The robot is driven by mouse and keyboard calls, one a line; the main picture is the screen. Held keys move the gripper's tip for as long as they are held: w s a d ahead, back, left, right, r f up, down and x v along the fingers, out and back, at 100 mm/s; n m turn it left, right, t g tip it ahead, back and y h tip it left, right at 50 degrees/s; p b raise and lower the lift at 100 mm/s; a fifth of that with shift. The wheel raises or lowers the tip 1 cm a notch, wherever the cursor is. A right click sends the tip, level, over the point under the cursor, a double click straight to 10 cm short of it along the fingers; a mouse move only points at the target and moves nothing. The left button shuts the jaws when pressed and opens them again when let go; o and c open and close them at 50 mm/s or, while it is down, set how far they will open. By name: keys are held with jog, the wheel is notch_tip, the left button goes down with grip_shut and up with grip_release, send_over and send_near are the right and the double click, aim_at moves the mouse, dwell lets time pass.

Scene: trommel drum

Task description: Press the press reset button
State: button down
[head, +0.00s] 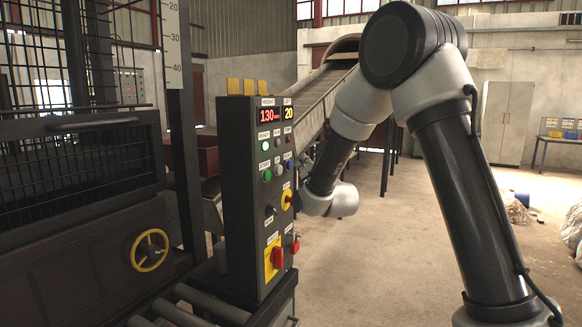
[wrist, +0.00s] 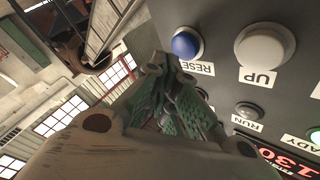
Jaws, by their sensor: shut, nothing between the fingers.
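The reset button is a round blue button (wrist: 187,42) in the wrist view, with a partly covered label reading "RESE". It also shows as a small blue button (head: 289,164) on the right side of the control panel's face in the head view. My gripper (wrist: 168,64) is shut and empty, its fingertips close beside the blue button and its label. I cannot tell whether they touch the panel. In the head view my gripper is mostly hidden by the wrist and the panel edge.
A white UP button (wrist: 265,47) sits beside the blue one.

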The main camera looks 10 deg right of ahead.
jog(key=shift+s+d, duration=0.75)
jog(key=shift+d, duration=0.3)
jog(key=shift+s+d, duration=0.7)
jog(key=shift+d, duration=0.3)
